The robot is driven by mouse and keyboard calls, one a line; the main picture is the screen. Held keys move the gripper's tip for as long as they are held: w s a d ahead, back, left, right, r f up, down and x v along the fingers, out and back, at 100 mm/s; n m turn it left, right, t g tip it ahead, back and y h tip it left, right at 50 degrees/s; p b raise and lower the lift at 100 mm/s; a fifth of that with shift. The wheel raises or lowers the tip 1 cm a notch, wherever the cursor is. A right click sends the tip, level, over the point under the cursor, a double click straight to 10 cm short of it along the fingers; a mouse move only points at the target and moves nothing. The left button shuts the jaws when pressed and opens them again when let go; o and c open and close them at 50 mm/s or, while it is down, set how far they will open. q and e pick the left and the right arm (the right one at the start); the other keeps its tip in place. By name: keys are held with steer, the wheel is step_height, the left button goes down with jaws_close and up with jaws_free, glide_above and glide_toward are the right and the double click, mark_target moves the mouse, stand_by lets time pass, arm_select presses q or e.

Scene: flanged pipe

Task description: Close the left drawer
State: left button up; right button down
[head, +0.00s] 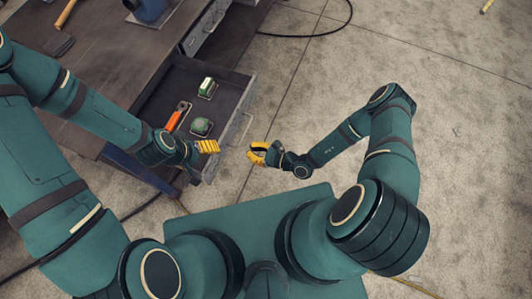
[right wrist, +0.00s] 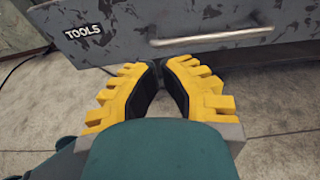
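The open left drawer (head: 246,96) sticks out of the workbench, with its grey front and bar handle (head: 246,126) facing right. In the right wrist view its front (right wrist: 235,18) carries a TOOLS label and the handle (right wrist: 215,37) spans the upper right. My right gripper (head: 252,152) is open and empty, just off the drawer front near its lower end. In the right wrist view its yellow fingers (right wrist: 160,68) point toward the front, below the handle, tips close together. My left gripper (head: 212,146) is over the drawer's near end; I cannot tell its opening.
In the drawer lie an orange-handled tool (head: 175,119), a green item (head: 201,126) and a green-and-white box (head: 207,87). A second drawer (head: 206,26) sits farther back. A hammer (head: 66,12) and a blue vise-like object (head: 148,10) are on the bench.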

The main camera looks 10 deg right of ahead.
steer(key=shift+x, duration=1.75)
arm_select(q)
steer(key=shift+a, duration=0.15)
arm_select(e)
steer(key=shift+w, duration=0.1)
